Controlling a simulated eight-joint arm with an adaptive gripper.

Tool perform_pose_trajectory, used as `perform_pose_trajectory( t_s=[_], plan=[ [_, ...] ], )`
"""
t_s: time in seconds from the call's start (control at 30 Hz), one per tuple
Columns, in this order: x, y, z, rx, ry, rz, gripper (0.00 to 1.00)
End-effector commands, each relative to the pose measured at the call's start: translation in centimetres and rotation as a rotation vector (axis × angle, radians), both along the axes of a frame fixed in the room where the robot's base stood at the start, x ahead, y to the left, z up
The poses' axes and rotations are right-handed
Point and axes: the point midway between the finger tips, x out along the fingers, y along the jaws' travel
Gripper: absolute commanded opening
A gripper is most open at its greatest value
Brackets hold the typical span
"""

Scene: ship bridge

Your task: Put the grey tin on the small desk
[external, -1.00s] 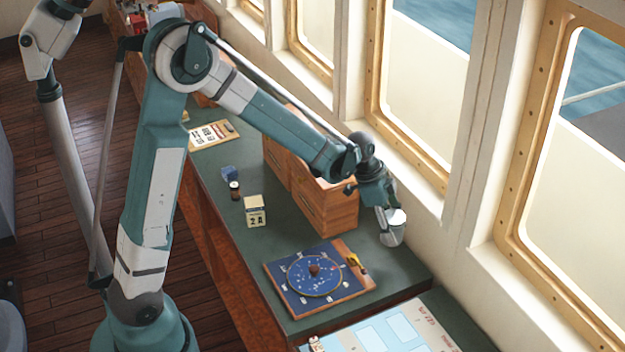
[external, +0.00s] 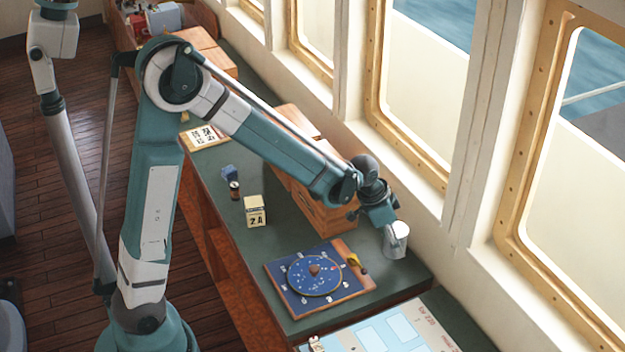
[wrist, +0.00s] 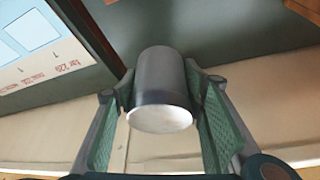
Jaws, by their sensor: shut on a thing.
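The grey tin (external: 394,246), a cylinder with a pale end, is at the right edge of the green-topped counter (external: 295,232), beside the window wall. My gripper (external: 387,226) is shut on it. In the wrist view the tin (wrist: 162,82) sits between the two green-padded fingers, its pale end towards the camera. I cannot tell whether its far end touches the counter top. Which surface is the small desk is not clear; a lower table with a pale blue chart (external: 385,335) stands at the front.
A blue round dial on a wooden board (external: 297,292) lies left of the tin. Wooden drawer boxes (external: 318,212) stand behind it. A cream date block (external: 255,212), a small dark bottle (external: 234,190) and a blue item (external: 229,172) stand further left. The window wall is close on the right.

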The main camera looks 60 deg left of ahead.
Motion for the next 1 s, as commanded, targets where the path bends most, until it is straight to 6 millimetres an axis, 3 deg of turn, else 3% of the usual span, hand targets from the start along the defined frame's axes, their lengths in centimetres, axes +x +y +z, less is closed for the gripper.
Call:
perform_pose_trajectory(
  t_s=[0.43, 1.0],
  plan=[
    [-0.2, -2.2, -1.8, 0.000, 0.001, 0.292, 0.25],
    [-0.2, -2.4, -1.9, 0.000, 0.001, 0.343, 0.25]
  ],
)
